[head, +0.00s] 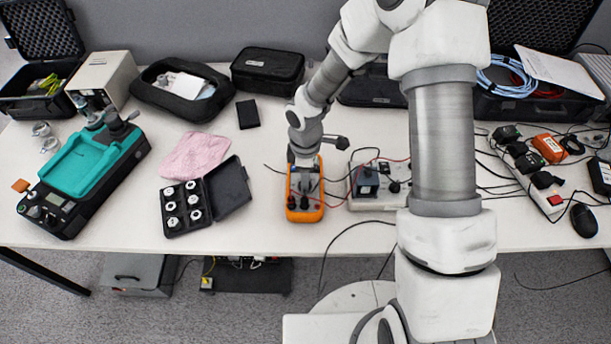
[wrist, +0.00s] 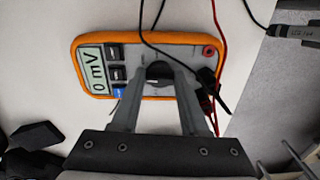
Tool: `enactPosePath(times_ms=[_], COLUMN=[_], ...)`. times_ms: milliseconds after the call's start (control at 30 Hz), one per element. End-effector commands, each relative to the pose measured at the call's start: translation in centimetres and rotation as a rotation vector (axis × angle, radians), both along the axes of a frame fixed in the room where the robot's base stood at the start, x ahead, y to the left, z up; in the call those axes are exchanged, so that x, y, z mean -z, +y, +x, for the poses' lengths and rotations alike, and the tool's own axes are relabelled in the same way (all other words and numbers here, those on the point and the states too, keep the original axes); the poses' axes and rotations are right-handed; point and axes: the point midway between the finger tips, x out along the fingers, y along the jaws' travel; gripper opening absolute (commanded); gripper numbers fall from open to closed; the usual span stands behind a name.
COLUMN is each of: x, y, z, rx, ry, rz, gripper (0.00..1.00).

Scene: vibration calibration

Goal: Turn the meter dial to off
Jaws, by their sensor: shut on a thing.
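The orange meter (head: 305,206) lies on the table in front of me, under my arm.
Black and red leads (wrist: 216,40) cross the meter's end near the fingers. A grey box (head: 374,187) with leads stands just right of the meter. An open black case of white pieces (head: 186,206) lies to the left. Bare table lies between that case and the meter.

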Motion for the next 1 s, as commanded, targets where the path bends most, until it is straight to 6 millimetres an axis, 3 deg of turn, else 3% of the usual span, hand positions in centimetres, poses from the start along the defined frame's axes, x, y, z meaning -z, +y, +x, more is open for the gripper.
enactPosePath(times_ms=[667,700,833,1000], x=[-0.04,-0.04,-0.03,-0.02], y=[0.0,0.0,0.0,0.0], z=[0.08,0.08,0.07,0.05], rx=[-0.074,-0.074,-0.073,-0.073], ry=[-0.002,-0.002,-0.002,-0.001], rz=[0.0,0.0,0.0,0.0], gripper=[0.0,0.48,0.71,0.74])
